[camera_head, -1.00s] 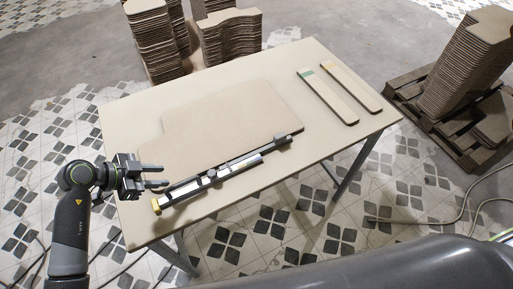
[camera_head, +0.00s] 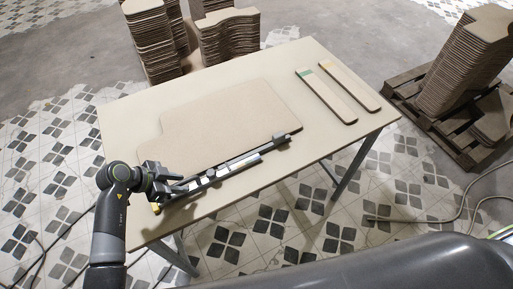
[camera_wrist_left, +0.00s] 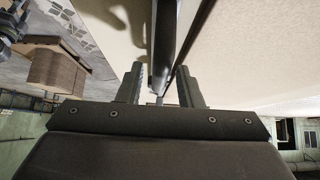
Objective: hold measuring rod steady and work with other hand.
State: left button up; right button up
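The measuring rod (camera_head: 225,172), a long black and silver bar with a yellow end (camera_head: 156,209), lies slantwise along the near edge of the table (camera_head: 330,120), beside a brown curved board (camera_head: 225,115). My left gripper (camera_head: 177,188) is at the rod's left part, near the yellow end. In the left wrist view the rod (camera_wrist_left: 165,40) runs between the two fingers (camera_wrist_left: 160,78), which stand apart with gaps at the rod's sides. The gripper looks open around the rod. My right gripper is not in view.
Two flat strips, one with a green mark (camera_head: 327,95) and one with a yellow mark (camera_head: 350,86), lie on the table's right side. Board stacks (camera_head: 152,45) stand behind the table. A pallet (camera_head: 435,120) with stacked boards (camera_head: 465,65) is at the right.

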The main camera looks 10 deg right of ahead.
pick_arm(q)
grip_shut()
jog(key=shift+s+f, duration=0.1)
jog(key=shift+f, duration=0.05)
dwell(0.7)
jog(key=c, duration=0.5)
grip_release()
grip_shut()
